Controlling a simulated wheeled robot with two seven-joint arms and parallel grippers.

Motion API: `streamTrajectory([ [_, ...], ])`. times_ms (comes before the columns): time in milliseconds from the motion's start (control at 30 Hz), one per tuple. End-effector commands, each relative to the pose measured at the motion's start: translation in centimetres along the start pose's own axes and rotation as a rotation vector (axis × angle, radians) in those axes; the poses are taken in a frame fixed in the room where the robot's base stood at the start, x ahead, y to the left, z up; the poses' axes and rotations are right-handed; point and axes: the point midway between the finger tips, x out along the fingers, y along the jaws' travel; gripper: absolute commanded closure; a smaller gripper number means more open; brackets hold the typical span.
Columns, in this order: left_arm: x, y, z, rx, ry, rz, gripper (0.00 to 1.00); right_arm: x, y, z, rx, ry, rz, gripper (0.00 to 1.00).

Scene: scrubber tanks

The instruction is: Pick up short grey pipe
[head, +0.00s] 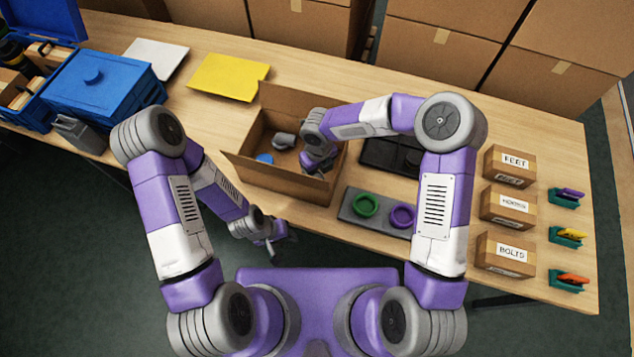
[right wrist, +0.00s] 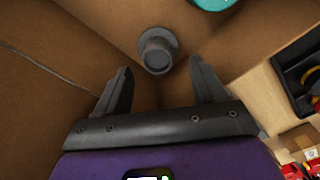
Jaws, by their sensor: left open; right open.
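The short grey pipe (head: 284,140) lies inside an open cardboard box (head: 285,187) on the table. In the right wrist view a grey flanged piece, which looks like this pipe (right wrist: 158,50), lies near a corner of the box, ahead of the fingertips and centred between them. My right gripper (right wrist: 160,75) is open and empty, pointing down into the box; in the head view its fingers are partly hidden by my wrist. My left gripper (head: 276,243) is open and empty, low in front of the table edge.
A blue round piece (head: 264,158) also lies in the box. The box walls stand close around my right gripper. A grey tray with green (head: 366,205) and purple (head: 402,215) rings is to the right, beside a black tray (head: 385,155). Labelled boxes (head: 508,207) stand further right.

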Motion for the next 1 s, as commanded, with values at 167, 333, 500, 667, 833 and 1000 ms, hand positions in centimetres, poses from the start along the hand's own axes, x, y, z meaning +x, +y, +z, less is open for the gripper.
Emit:
streamTrajectory([
  [167, 0.8, -0.3, 0.0, 0.0, 0.0, 0.0, 0.57, 2.4, 0.3, 0.3, -0.001, 0.001, 0.001, 0.3],
  [333, 1.4, -0.5, -0.1, 0.0, 0.0, 0.0, 0.57, 4.7, 0.3, 0.4, 0.0, 0.001, 0.0, 0.3],
  [500, 1.3, -0.5, -0.1, 0.0, 0.0, 0.0, 0.57, 4.9, 0.3, 0.5, 0.0, -0.001, 0.0, 0.3],
  [667, 1.3, -0.5, -0.1, 0.0, 0.0, 0.0, 0.57, 4.9, 0.3, 0.5, 0.0, -0.001, 0.0, 0.42],
  [833, 1.3, -0.5, -0.1, 0.0, 0.0, 0.0, 0.57, 4.9, 0.3, 0.5, 0.0, -0.001, 0.0, 0.68],
  [1000, 1.3, -0.5, -0.1, 0.0, 0.0, 0.0, 0.57, 4.9, 0.3, 0.5, 0.0, -0.001, -0.001, 0.9],
])
